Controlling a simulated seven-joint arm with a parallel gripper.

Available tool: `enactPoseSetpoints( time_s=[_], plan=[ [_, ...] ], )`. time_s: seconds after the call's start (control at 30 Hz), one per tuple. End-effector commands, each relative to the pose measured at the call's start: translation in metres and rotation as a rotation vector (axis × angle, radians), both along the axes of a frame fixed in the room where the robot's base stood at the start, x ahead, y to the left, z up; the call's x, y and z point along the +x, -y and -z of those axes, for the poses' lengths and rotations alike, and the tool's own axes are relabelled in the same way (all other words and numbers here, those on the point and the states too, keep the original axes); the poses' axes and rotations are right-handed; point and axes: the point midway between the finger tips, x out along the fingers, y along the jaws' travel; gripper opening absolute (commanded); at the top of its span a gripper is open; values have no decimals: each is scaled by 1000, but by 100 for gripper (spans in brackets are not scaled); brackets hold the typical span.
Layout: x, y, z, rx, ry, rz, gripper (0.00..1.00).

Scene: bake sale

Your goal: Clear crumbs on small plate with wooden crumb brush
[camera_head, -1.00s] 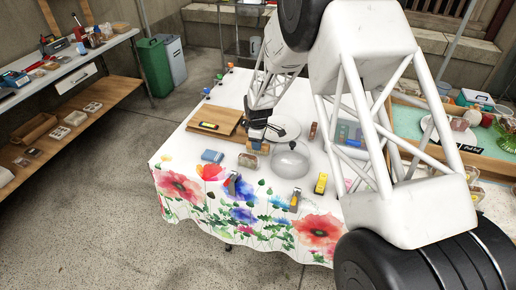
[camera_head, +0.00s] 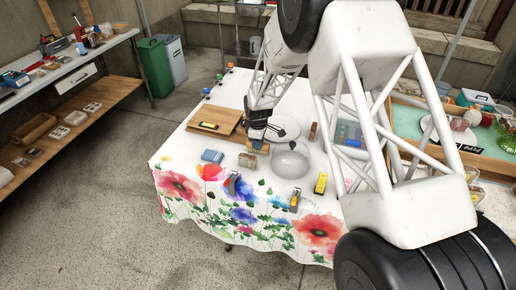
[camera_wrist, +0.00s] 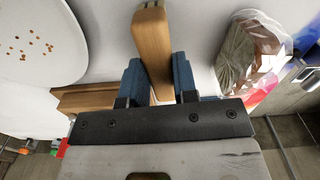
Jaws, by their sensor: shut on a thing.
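The wooden crumb brush (camera_wrist: 152,45) is between the two blue fingers of my gripper (camera_wrist: 160,80) in the wrist view, and the gripper is shut on it. The small plate (camera_wrist: 45,68) is white and lies at the upper left of that view, with several brown crumbs (camera_wrist: 38,45) on it. The brush is to the right of the plate and apart from it in that picture. In the head view my gripper (camera_head: 258,140) is over the table, just left of the plate (camera_head: 286,128). The brush's bristles cannot be made out.
A wooden board (camera_head: 200,130) lies left of my gripper. A clear dome (camera_head: 291,161) and a wrapped item (camera_head: 247,161) stand in front of it.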

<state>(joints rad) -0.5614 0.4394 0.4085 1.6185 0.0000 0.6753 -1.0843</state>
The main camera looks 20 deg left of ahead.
Motion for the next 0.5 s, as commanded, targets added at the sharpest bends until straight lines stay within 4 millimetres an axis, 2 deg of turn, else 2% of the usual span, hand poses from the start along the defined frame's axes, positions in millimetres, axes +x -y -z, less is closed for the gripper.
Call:
enactPoseSetpoints(
  time_s=[0.5],
  plan=[
    [0, 0, -29, 0, 1, 0, 8]
  ],
)
